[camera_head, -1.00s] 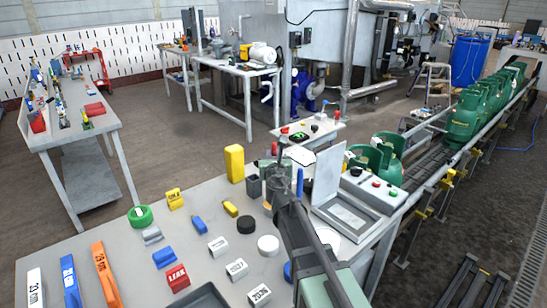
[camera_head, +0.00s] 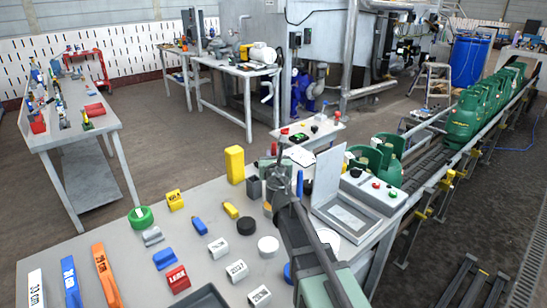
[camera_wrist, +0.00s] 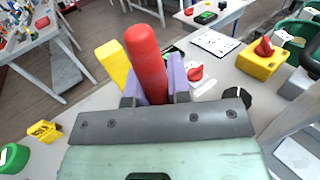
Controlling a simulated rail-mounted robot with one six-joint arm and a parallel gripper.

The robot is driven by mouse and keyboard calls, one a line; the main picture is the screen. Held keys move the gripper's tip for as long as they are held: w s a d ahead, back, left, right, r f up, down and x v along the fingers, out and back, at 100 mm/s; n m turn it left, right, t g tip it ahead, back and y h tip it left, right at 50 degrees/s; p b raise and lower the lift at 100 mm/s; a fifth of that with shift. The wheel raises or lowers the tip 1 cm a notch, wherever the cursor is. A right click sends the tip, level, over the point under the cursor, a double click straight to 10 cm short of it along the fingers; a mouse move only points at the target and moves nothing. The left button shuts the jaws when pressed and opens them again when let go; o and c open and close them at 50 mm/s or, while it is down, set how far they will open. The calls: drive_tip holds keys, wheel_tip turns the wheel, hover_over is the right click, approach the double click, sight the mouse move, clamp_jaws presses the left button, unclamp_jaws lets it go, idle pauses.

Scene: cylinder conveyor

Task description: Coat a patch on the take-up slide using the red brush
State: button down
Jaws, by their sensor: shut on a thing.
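The red brush shows in the wrist view as a thick, round-ended red handle (camera_wrist: 147,62). It stands between the two purple fingers of my gripper (camera_wrist: 155,88), which is shut on it. The brush's bristle end is hidden in the wrist view. In the head view my arm reaches over the near table towards its back edge, and its end is too small to make out the hold. The take-up slide cannot be made out for certain; yellow fittings (camera_head: 447,178) sit along the conveyor's side at the right.
The near table (camera_head: 120,262) holds a yellow block (camera_head: 235,164), a green ring (camera_head: 140,216), a red block (camera_head: 177,278) and a grey open-lidded box (camera_head: 345,214). Green cylinders (camera_head: 464,118) stand on the conveyor (camera_head: 425,160). A workbench (camera_head: 75,130) is at the left, with open floor between.

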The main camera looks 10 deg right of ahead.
wheel_tip(320, 180, up, 6)
drive_tip(key=p, duration=0.5)
drive_tip(key=shift+r+p, duration=0.2)
drive_tip(key=shift+p, duration=0.1)
drive_tip(key=shift+r+p, duration=1)
